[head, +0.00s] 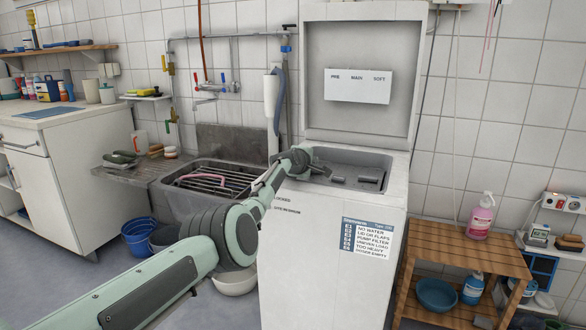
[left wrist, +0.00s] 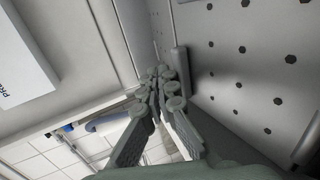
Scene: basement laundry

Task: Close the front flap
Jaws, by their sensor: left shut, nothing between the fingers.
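The top-loading washing machine (head: 330,255) stands with its lid (head: 358,60) raised upright. Dark grey metal parts (head: 365,180) show inside its top opening; the front flap cannot be told apart clearly there. My left gripper (head: 322,170) reaches into the left part of the opening, and its fingertips are hard to make out in the head view. In the left wrist view, my left gripper (left wrist: 160,88) is shut and empty. A light perforated metal panel (left wrist: 240,75), possibly the flap, lies right beside the fingers. Contact cannot be told. My right gripper is not in view.
A sink (head: 205,190) with a rack and a pink-handled item stands left of the machine. A wooden stand (head: 465,250) with a pink soap bottle (head: 482,216) is at the right. The raised lid bounds the opening at the back.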

